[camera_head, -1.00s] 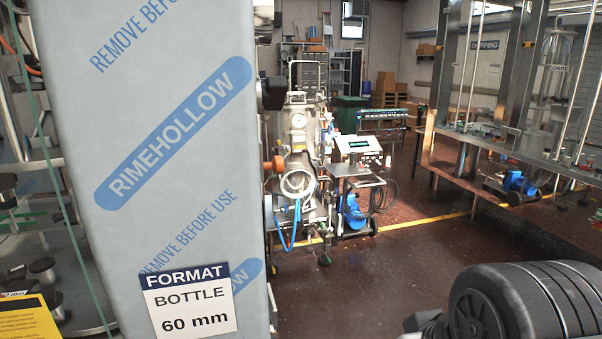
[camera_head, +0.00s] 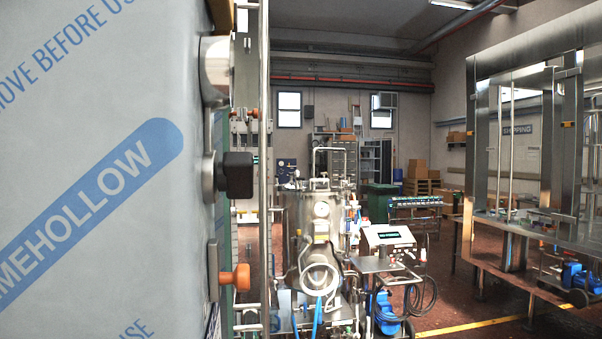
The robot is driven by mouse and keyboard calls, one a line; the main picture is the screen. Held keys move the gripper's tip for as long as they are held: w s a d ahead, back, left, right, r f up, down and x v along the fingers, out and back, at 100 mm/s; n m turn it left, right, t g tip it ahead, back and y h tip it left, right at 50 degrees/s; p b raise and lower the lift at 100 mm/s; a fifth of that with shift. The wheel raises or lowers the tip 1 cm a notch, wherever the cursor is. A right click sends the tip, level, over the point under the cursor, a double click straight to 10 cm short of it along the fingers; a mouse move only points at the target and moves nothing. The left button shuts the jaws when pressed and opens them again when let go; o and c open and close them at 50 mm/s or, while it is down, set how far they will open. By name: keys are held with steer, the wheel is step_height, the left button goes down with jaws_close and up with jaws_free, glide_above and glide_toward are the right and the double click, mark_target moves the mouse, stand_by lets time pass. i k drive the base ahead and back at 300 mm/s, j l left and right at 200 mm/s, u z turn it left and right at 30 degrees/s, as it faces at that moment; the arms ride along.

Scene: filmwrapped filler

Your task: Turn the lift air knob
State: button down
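A black square-edged knob (camera_head: 237,175) sticks out to the right from the side of the film-wrapped grey panel (camera_head: 70,80), on a round metal base. Below it, an orange knob (camera_head: 241,278) sticks out from a metal plate on the same side. No readable label marks either one as the lift air knob, so I cannot tell which it is. Their front faces are turned away from me. A large round metal fitting (camera_head: 214,70) sits above the black knob. My gripper is not in view.
A vertical metal post (camera_head: 264,200) stands just right of the knobs. Behind are a steel tank (camera_head: 305,225) with hoses and a control box (camera_head: 388,238) on a cart. A metal frame (camera_head: 480,130) stands at right. Red-brown floor (camera_head: 450,305) shows between.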

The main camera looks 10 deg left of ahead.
mark_target(235, 171)
steer(key=i+u, duration=0.1)
steer(key=u, duration=0.3)
steer(key=l+u, duration=0.15)
steer(key=u, duration=0.2)
steer(key=i+l+u, duration=0.1)
steer(key=u, duration=0.3)
steer(key=l+u, duration=0.15)
steer(key=u, duration=0.25)
steer(key=l+u, duration=0.5)
steer(key=k+l+u, duration=0.15)
steer(key=l+u, duration=0.35)
steer(key=k+l+z, duration=0.25)
steer(key=k, duration=0.3)
steer(key=i+j, duration=0.35)
